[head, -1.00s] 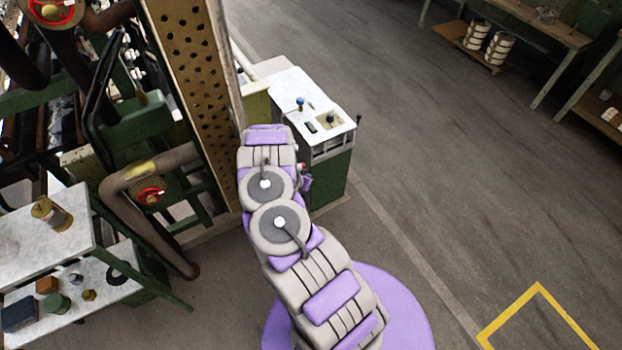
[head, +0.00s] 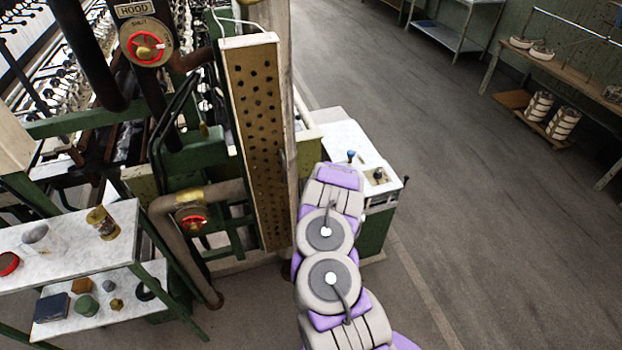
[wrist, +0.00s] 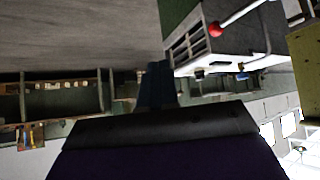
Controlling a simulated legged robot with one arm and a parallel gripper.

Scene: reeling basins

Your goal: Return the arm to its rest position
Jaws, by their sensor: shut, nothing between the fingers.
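My arm (head: 330,265), grey and purple, reaches up from the bottom edge of the head view. Its far end stands in front of the control cabinet (head: 374,236). My gripper does not show clearly in the head view. In the wrist view my gripper (wrist: 157,84) shows as two dark fingers, side by side and together, with nothing between them. The cabinet's slotted corner and a red-knobbed lever (wrist: 215,29) lie to the right of the fingers, apart from them.
A tall perforated panel (head: 262,140) stands close left of my arm. Pipes with red valve wheels (head: 147,46) are further left. A white-topped shelf (head: 70,242) holds jars and small blocks at the lower left. The floor (head: 450,150) to the right is open, with benches beyond.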

